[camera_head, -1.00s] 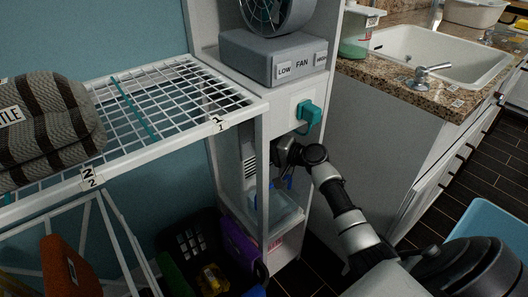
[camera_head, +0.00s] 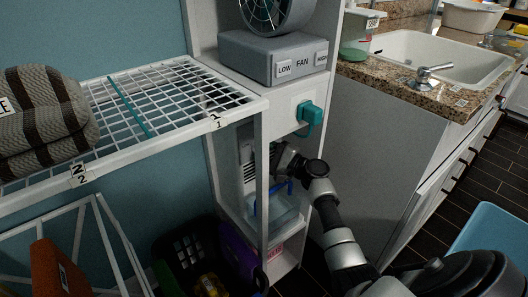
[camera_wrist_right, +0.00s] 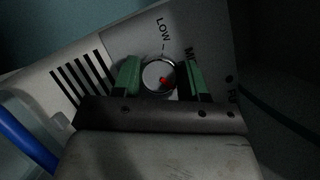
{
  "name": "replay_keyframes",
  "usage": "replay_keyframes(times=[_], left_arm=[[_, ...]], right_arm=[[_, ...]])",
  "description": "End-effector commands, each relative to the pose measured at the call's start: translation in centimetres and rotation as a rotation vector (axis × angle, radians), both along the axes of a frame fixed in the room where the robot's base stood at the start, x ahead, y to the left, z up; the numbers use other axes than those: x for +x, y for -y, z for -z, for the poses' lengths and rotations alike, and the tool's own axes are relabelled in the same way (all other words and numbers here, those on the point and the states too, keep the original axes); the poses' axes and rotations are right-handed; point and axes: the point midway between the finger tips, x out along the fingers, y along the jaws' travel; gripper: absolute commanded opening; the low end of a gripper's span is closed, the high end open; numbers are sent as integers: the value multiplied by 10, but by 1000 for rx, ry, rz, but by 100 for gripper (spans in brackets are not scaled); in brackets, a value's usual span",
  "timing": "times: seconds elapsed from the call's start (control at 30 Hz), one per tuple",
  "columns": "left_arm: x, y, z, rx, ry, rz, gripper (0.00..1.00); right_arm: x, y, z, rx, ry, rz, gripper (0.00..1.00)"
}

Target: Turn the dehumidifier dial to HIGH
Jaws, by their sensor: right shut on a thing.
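The dehumidifier (camera_head: 247,170) stands in the lower cubby of the white cabinet, mostly hidden by a post and my arm. In the right wrist view its round dial (camera_wrist_right: 152,70) shows a red mark on the lower right of its face. LOW is printed above the dial, and a partly hidden label starting "MI" sits to its upper right. My right gripper (camera_wrist_right: 160,78) is shut on the dial, one green finger on each side. It reaches into the cubby (camera_head: 278,160). My left gripper is out of view.
A clear tank with a blue handle (camera_head: 277,208) sits low in the cubby. A teal plug (camera_head: 309,115) sticks out above the opening. The fan (camera_head: 272,58) stands above. A white wire rack (camera_head: 190,98) is left of the cubby, with a dark basket (camera_head: 190,255) below.

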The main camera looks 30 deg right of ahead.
Motion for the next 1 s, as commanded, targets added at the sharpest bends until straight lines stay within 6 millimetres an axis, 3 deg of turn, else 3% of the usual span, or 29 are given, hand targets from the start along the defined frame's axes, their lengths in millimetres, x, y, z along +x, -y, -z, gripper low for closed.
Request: replay_keyframes(times=[0.5, 0.53, 0.67, 1.0], left_arm=[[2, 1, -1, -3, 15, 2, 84], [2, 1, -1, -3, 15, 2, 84], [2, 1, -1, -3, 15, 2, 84], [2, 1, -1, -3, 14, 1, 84]], right_arm=[[0, 0, 3, 23, -8, -1, 19], [0, 0, 3, 23, -8, -1, 45], [0, 0, 2, 22, -6, -1, 65], [-2, 1, 1, 20, -4, 0, 68]])
